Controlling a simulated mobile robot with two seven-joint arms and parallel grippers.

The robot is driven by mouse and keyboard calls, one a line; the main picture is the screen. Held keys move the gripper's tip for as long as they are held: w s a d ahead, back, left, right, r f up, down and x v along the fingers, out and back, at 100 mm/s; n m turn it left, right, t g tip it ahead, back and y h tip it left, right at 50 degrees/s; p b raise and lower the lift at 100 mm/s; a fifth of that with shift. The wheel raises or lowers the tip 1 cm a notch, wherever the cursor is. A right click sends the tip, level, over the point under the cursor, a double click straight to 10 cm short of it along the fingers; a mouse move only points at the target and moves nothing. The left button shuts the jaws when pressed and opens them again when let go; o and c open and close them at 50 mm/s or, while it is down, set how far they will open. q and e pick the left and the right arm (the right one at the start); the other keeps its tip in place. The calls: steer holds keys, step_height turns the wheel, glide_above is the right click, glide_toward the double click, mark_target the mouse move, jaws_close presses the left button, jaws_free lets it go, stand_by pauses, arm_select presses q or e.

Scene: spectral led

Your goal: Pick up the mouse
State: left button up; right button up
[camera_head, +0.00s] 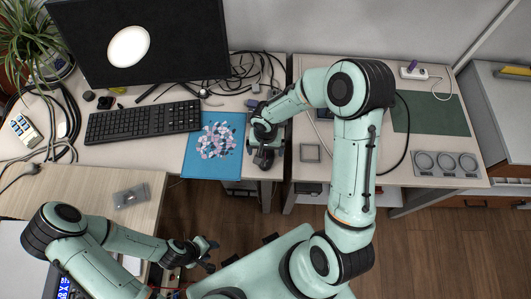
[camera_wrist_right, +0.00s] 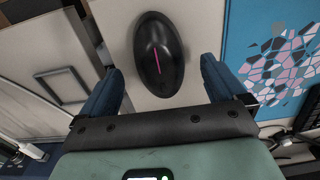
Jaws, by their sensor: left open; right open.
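The black mouse (camera_wrist_right: 158,55) with a pink stripe shows in the right wrist view. It lies on the light desk, ahead of and between the fingers of my right gripper (camera_wrist_right: 158,85). The gripper is open, with a finger on each side and a gap to the mouse. In the head view my right gripper (camera_head: 264,155) hangs over the desk edge just right of the blue mat; the mouse is mostly hidden under it there. My left gripper (camera_head: 207,256) is open and empty, low in the picture, away from the mouse.
A blue patterned mat (camera_head: 213,146) lies left of the right gripper. A black keyboard (camera_head: 143,121) and a monitor (camera_head: 140,40) stand further left. A grey square frame (camera_head: 310,152) lies on the right-hand desk. Cables lie behind the right gripper.

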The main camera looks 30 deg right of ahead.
steer(key=shift+f, duration=0.9)
steer(key=c, duration=1.2)
steer(key=shift+o, duration=0.2)
steer(key=shift+r, duration=0.2)
